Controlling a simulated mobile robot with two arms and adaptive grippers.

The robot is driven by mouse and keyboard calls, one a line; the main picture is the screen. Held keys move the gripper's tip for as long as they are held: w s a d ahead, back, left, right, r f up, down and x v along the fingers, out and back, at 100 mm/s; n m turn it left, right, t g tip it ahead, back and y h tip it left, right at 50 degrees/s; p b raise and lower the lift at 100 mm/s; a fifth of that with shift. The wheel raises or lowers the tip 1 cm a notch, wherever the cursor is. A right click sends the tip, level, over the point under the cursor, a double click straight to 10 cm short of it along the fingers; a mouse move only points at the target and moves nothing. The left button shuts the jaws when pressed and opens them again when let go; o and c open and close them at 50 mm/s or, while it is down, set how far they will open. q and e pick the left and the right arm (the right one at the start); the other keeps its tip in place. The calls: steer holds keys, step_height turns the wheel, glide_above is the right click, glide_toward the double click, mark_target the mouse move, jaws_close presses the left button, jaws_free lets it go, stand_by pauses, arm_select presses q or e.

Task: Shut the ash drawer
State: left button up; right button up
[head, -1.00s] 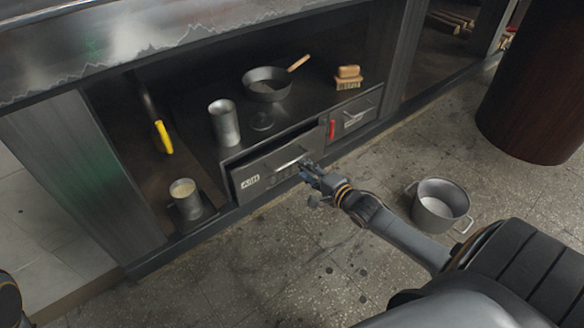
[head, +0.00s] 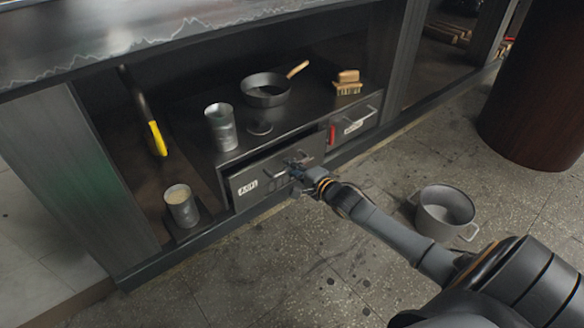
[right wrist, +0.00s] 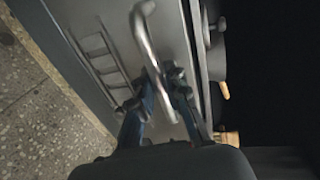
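The ash drawer (head: 262,180) is a dark metal drawer with a white "ASH" label, low in the grill's cabinet. It stands slightly open, with a narrow dark gap above its front. My right gripper (head: 297,171) is at the drawer's front, at the bar handle. In the right wrist view the pale handle (right wrist: 150,45) runs between the two fingers of my right gripper (right wrist: 162,82), which close in on it from both sides. The gripper hides part of the handle in the head view. My left gripper is not in view.
A second drawer (head: 352,124) with a red item beside it is to the right. Another can (head: 182,206) stands left of the drawer. A pot (head: 444,213) is on the floor near my right arm.

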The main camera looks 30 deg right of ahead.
jaws_close()
steer(key=x, duration=0.2)
steer(key=r+x, duration=0.1)
steer(key=x, duration=0.1)
steer(key=shift+w+f, duration=0.1)
steer(key=shift+w, duration=0.1)
steer(key=o, duration=0.6)
jaws_free()
steer(key=shift+o, duration=0.2)
steer(key=a+v, duration=0.1)
steer(key=v, duration=1.1)
steer(key=shift+d, duration=0.45)
